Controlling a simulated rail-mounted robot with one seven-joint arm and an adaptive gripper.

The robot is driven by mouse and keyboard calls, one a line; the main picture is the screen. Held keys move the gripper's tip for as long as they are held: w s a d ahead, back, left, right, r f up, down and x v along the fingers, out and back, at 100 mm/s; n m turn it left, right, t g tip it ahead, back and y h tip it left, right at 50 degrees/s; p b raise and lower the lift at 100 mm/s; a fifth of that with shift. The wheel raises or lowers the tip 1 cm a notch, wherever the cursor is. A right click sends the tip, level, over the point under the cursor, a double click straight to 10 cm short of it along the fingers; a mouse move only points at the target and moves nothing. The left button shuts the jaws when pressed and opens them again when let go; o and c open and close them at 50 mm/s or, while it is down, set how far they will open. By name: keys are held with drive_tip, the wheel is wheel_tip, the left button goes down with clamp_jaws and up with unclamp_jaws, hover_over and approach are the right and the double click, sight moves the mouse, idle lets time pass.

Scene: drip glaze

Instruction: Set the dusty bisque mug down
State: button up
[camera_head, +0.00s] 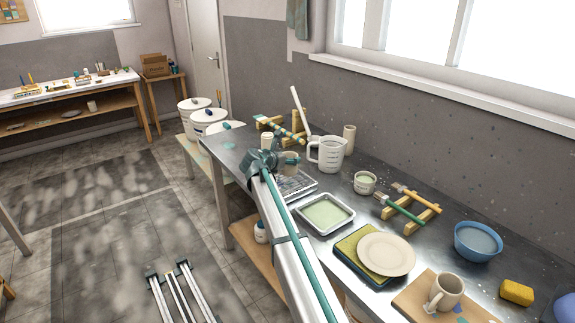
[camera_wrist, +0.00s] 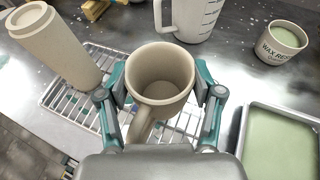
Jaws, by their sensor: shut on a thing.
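A beige bisque mug (camera_wrist: 160,75) is between the two fingers of my gripper (camera_wrist: 163,92) in the wrist view, its open top facing the camera and its handle pointing toward the palm. My gripper is shut on it, one finger pressed on each side. In the head view the mug (camera_head: 290,163) is small beside my gripper (camera_head: 270,162), partly hidden by it. The mug is over a wire rack (camera_wrist: 90,80) on the metal table. I cannot tell whether its base touches the rack.
A tall beige cup (camera_wrist: 52,45) stands left of the gripper. A measuring jug (camera_wrist: 188,18) is just behind the mug. A wax resist pot (camera_wrist: 281,42) and a tray of green glaze (camera_wrist: 284,140) are to the right. Another mug (camera_head: 446,291) stands on a board at front right.

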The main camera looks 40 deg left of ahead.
drive_tip(key=shift+f+p, duration=0.3)
drive_tip(key=shift+f, duration=1.1)
drive_tip(key=shift+f, duration=0.15)
drive_tip(key=o, duration=1.5)
drive_tip(key=shift+o, duration=0.2)
drive_tip(key=b+v, duration=0.1)
drive_tip(key=v, duration=1.1)
drive_tip(key=shift+b, duration=0.35)
